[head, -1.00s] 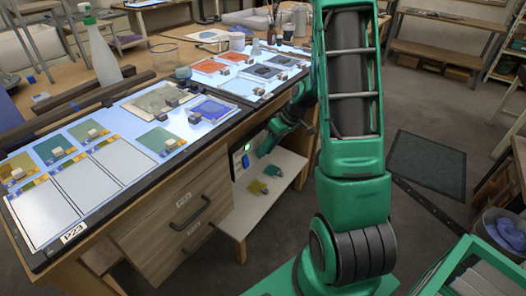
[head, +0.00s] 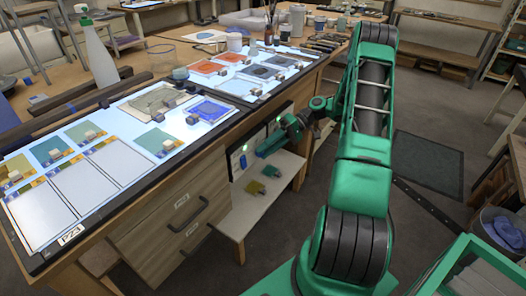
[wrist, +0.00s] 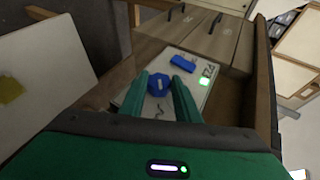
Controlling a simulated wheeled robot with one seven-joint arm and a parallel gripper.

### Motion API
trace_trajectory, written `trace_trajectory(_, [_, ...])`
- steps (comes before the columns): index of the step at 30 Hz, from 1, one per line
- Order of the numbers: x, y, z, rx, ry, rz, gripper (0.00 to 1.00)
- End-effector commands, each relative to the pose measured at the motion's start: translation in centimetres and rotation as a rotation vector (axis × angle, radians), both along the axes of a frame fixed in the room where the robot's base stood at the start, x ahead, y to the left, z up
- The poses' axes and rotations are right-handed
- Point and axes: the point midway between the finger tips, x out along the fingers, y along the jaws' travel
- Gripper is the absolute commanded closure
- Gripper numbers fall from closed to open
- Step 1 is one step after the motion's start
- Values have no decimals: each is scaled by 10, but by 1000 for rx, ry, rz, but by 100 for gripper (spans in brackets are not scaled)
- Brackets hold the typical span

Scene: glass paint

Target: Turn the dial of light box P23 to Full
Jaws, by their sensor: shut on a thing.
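In the wrist view a blue faceted dial (wrist: 157,86) sits between the two green fingertips of my gripper (wrist: 158,97), which is shut on it. The dial is on a pale control box (wrist: 185,93) with a lit green lamp (wrist: 204,82), a second blue part (wrist: 184,62) and a small label (wrist: 210,71) too blurred to read surely. Dial markings are not legible. In the head view my gripper (head: 268,147) is low beside the bench front, the dial hidden. The light box marked P23 (head: 110,165) glows on the bench top, its label (head: 71,235) at the near corner.
Drawers with dark handles (head: 187,218) are left of my gripper. Glass panels and small blocks lie on the light box.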

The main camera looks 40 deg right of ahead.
Motion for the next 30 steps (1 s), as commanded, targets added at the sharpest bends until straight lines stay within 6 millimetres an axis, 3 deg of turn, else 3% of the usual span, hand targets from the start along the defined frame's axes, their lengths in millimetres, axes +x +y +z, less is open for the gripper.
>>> trace_trajectory(9, [1, -3, -3, 93, 36, -6, 93])
trace_trajectory(26, [2, -3, -4, 110, 45, -7, 93])
trace_trajectory(27, [2, -3, -4, 110, 45, -7, 61])
trace_trajectory(28, [2, -3, -3, 110, 44, -6, 54])
trace_trajectory(30, [1, -2, -3, 110, 44, -5, 52])
